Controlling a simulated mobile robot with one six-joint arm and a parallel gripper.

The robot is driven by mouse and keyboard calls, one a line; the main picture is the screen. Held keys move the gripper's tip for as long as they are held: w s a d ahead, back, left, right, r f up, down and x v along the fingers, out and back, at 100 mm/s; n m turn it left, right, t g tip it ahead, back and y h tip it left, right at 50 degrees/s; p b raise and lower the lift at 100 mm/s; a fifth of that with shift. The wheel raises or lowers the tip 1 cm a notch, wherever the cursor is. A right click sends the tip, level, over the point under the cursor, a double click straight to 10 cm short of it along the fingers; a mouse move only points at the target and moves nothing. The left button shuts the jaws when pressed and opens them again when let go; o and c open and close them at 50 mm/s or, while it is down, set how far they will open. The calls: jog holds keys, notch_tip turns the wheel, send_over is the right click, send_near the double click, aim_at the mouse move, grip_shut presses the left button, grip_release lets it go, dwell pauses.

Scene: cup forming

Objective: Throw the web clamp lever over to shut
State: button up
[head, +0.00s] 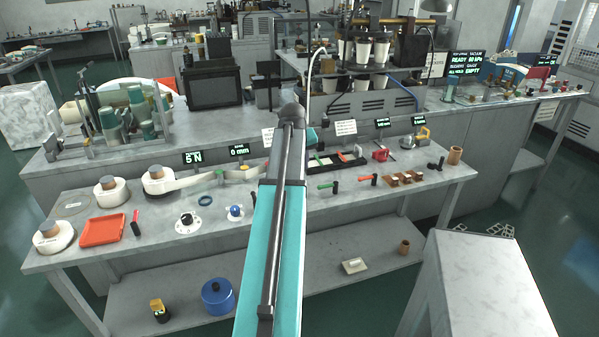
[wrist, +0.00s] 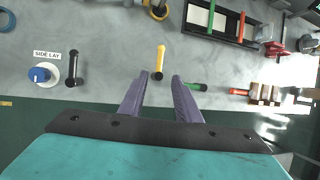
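No lever is legibly labelled as the web clamp, so I cannot tell which one it is. In the wrist view a yellow-handled lever (wrist: 160,54) with a black end lies just beyond my gripper (wrist: 160,76). The two purple fingers are apart, with nothing visibly held; the lever's black end shows near the gap, and contact cannot be told. A green-handled lever (wrist: 195,87) lies right of the fingers, and an orange-red one (wrist: 238,92) further right. The green lever (head: 328,185) and orange lever (head: 367,178) also show in the head view, where my arm hides the gripper.
A blue knob (wrist: 40,74) marked SIDE LAY and a black handle (wrist: 73,67) stand left of the fingers. Copper-brown blocks (wrist: 264,94) sit at right. A black tray (head: 336,162) lies behind the levers. White reels (head: 158,180) and a red tray (head: 103,230) occupy the bench's left.

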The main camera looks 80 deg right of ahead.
jog(key=shift+v, duration=1.9)
jog(key=shift+r, duration=0.1)
